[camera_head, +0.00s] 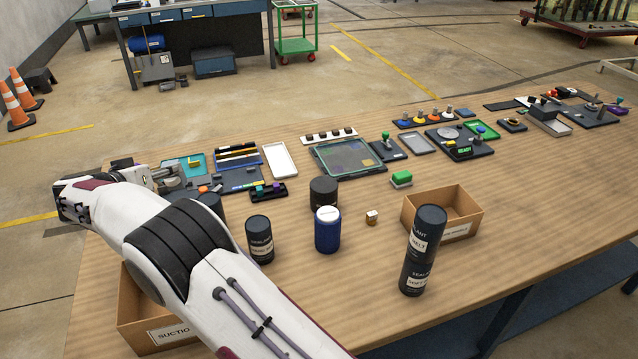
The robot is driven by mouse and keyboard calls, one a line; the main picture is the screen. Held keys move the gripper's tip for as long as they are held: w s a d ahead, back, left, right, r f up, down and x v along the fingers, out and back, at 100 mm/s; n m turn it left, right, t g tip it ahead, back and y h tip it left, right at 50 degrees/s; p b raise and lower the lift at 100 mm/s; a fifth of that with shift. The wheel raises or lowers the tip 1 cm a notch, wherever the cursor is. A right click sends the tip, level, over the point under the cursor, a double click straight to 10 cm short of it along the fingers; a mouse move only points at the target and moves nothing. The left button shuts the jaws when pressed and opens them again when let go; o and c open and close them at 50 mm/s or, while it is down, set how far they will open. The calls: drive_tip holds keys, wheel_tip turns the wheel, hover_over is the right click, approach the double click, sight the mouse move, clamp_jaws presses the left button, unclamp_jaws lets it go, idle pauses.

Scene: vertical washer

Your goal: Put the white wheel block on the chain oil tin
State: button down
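A small white-and-tan block (372,217) sits on the wooden table; I cannot tell whether it is the white wheel block. A blue tin (327,236) with a white top stands upright to its left. Its label is too small to read, so I cannot tell whether it is the chain oil tin. A dark tin (260,240) labelled sealant stands further left, and a short dark tin (323,191) stands behind the blue one. My gripper (165,179) is at the table's far left, beside the devices there and apart from the blue tin. Its fingers are too small to read.
Two dark sealant tins (421,250) stand stacked at right, in front of an open cardboard box (470,211). Another box (135,318) is front left, partly behind my arm. Panels, trays and a green block (401,178) line the back. The table (350,295) is clear at front centre.

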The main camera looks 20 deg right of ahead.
drive_tip(key=s+d+r+m+g+h, duration=0.1)
drive_tip(key=d+r+m+g+h, duration=0.2)
drive_tip(key=d, duration=1.3)
drive_tip(key=s+d+r+m+g+h, duration=0.1)
drive_tip(key=d+r+m, duration=0.35)
drive_tip(key=d, duration=1.15)
drive_tip(key=s+d+g, duration=0.1)
drive_tip(key=s+d, duration=0.4)
drive_tip(key=shift+f, duration=0.1)
hover_over(318, 188)
drive_tip(key=shift+f, duration=2.4)
drive_tip(key=shift+f, duration=2.5)
drive_tip(key=shift+f, duration=0.1)
